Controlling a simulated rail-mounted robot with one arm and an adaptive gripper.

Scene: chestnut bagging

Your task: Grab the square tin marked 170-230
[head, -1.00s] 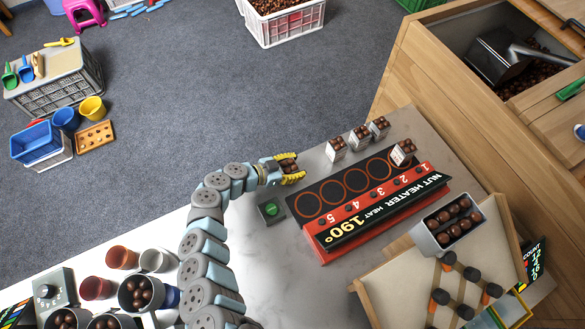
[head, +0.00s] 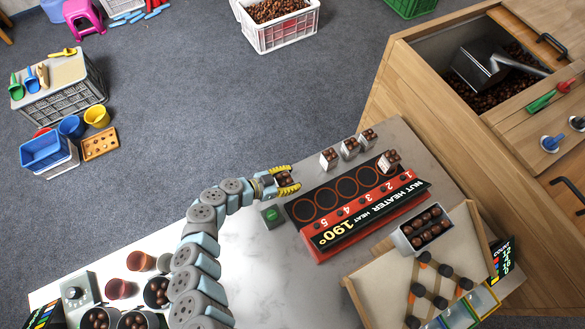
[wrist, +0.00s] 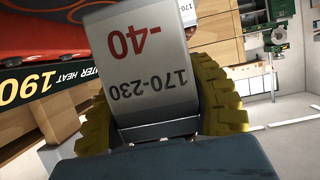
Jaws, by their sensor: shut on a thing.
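The square tin marked 170-230 (wrist: 150,75) fills the middle of the wrist view; it is silver, with "-40" in red and "170-230" in dark print, upside down. My gripper (wrist: 165,125) has its yellow ridged fingers on both sides of this tin and is shut on it. In the head view my gripper (head: 284,182) is at the far left end of the nut heater, with the tin (head: 283,179) and its brown nuts between the fingers. The tin's underside and the surface below it are hidden.
The red and black nut heater (head: 330,243) lies right of my gripper, with a tin (head: 390,162) on its ring 1. Several other tins (head: 328,160) stand behind it. A green-button box (head: 271,216) sits close below my gripper. Bare counter (head: 250,265) lies in front.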

